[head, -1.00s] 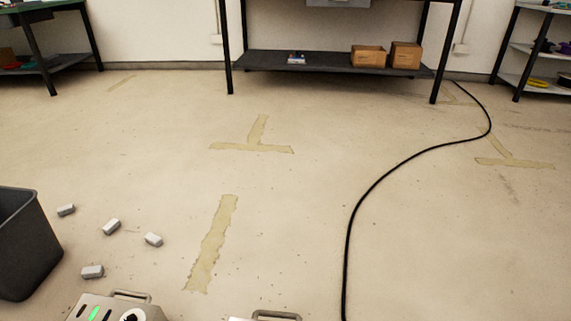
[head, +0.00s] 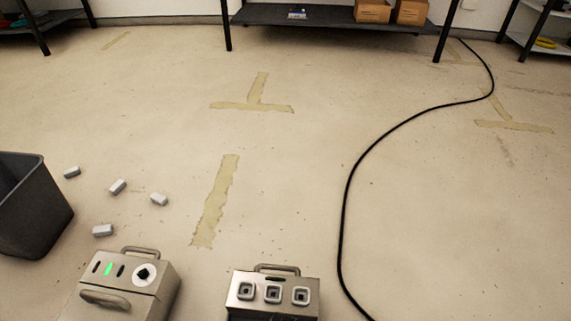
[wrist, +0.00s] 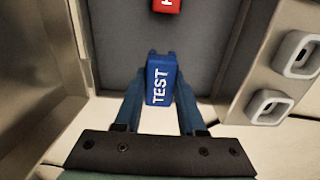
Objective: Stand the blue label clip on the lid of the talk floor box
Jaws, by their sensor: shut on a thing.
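In the wrist view my gripper (wrist: 158,100) is shut on a blue label clip (wrist: 161,72) with white letters reading TEST. Part of a red clip (wrist: 166,5) with a white letter shows at the top edge, beyond the blue one. Behind the blue clip is a dark grey panel (wrist: 205,58); I cannot tell whether the clip touches it. In the head view two metal floor boxes stand at the bottom: one with a green light and round knob (head: 128,280), one with three square sockets (head: 273,293). I cannot read which is talk. My gripper is outside the head view.
In the wrist view square sockets (wrist: 296,54) are close on the right and a metal wall (wrist: 22,70) is on the left. In the head view a dark bin (head: 35,215) and several small grey blocks (head: 103,231) lie left. A black cable (head: 346,210) crosses the floor.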

